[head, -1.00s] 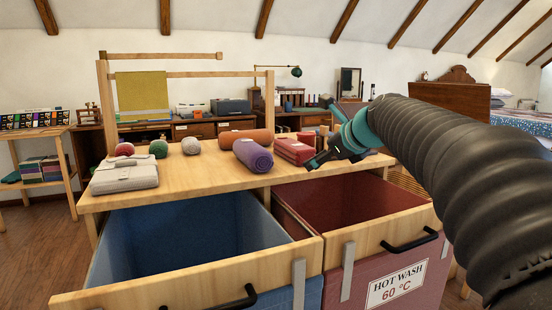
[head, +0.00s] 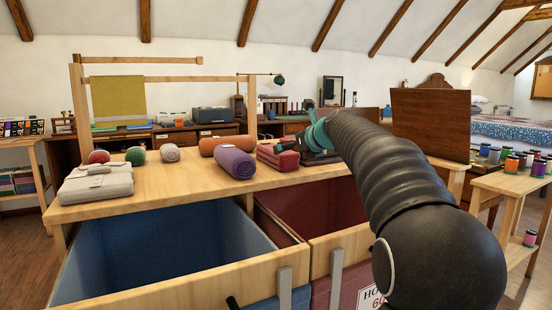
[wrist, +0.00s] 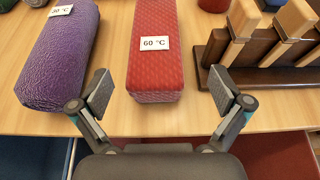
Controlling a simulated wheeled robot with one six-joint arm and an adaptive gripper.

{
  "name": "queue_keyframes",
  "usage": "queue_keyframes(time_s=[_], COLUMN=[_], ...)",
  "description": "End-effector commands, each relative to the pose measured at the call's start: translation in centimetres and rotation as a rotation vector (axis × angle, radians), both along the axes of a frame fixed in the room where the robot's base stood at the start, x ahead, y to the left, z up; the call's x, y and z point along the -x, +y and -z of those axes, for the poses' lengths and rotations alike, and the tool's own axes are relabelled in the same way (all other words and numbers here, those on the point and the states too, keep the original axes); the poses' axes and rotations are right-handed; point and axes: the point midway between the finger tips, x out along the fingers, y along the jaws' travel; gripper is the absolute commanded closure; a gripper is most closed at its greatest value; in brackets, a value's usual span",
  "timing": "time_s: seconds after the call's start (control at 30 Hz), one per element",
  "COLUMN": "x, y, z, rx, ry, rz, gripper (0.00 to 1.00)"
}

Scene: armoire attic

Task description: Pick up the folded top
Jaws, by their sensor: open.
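A red textured folded piece (head: 278,157), apparently the folded top, lies on the wooden table; in the wrist view (wrist: 156,62) it carries a white "60 °C" tag. My gripper (head: 313,146) is at its right in the head view, partly hidden by my arm. In the wrist view my gripper (wrist: 161,95) is open and empty, its two fingers apart on either side of the red piece's near end. I cannot tell whether they touch it. A purple roll (wrist: 62,55) with a "30 °C" tag lies just left.
A dark wooden rack with upright blocks (wrist: 255,80) stands close right of the red piece. A pale folded garment (head: 97,184) lies at the table's left end. Open blue (head: 150,255) and red (head: 305,205) bins are below the front edge. Thread spools (head: 512,165) stand right.

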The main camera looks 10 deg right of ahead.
Motion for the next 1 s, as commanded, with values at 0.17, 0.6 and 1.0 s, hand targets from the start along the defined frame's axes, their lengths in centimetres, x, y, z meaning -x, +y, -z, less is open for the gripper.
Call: queue_keyframes(time_s=[0.17,0.6,1.0], x=[-1.4,-4.4,-4.4], y=[0.9,2.2,2.1], z=[0.8,1.9,1.9], rx=[0.001,0.001,0.001], ry=[0.001,0.0,0.0], rz=[-0.003,0.0,0.0], gripper=[0.0,0.0,0.65])
